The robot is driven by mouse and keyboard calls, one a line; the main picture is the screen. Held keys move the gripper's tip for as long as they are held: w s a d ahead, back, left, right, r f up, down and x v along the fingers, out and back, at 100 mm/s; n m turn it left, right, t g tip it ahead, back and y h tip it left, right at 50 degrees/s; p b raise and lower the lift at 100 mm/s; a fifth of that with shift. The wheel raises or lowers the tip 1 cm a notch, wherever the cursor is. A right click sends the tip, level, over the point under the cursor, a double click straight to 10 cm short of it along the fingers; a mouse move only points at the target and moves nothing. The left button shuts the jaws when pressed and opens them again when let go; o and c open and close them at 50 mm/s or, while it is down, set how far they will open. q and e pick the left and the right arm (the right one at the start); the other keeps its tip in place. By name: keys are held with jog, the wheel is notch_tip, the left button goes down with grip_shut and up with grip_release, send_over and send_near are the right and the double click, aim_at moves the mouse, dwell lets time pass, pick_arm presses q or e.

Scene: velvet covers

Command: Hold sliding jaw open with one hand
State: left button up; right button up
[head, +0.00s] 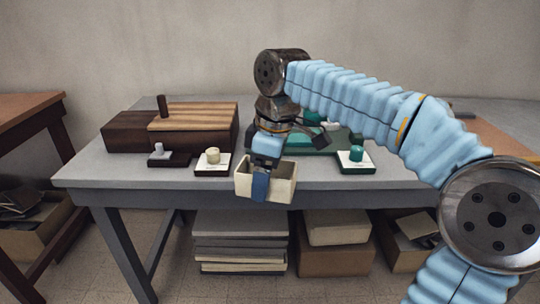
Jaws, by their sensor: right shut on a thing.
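A dark wooden block (126,133) with a lighter striped piece (205,117) on top stands at the left of the table. A short dark upright peg (162,105) rises from it; this may be the sliding jaw, but I cannot tell how far open it is. My right gripper (261,178) points down at the table's front edge. It is shut on the wall of a small cream open-topped box (283,186), with a blue finger outside the front wall. The other finger is hidden. My left gripper is not in view.
On the grey table (330,177) stand small bases with a white knob (158,148), a cream knob (213,155) and a green knob (356,154). A green tray-like thing (300,142) lies behind my right gripper, partly hidden. Boxes (335,262) and stacked boards (240,245) sit below.

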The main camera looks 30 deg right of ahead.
jog(key=w+a+f+m, duration=0.1)
jog(key=a+f+m, duration=0.1)
jog(key=f, duration=1)
jog(key=w+a+f+m, duration=0.1)
jog(key=f+m, duration=0.3)
jog(key=f, duration=0.7)
jog(key=w+a+f+m+h, duration=0.1)
jog(key=a+f+m, duration=0.2)
jog(key=f, duration=0.9)
jog(key=shift+w+f, duration=0.35)
jog(key=shift+w, duration=0.05)
jog(key=shift+w+d+r+t, duration=0.1)
jog(key=shift+w+t, duration=0.05)
jog(key=shift+t, duration=0.15)
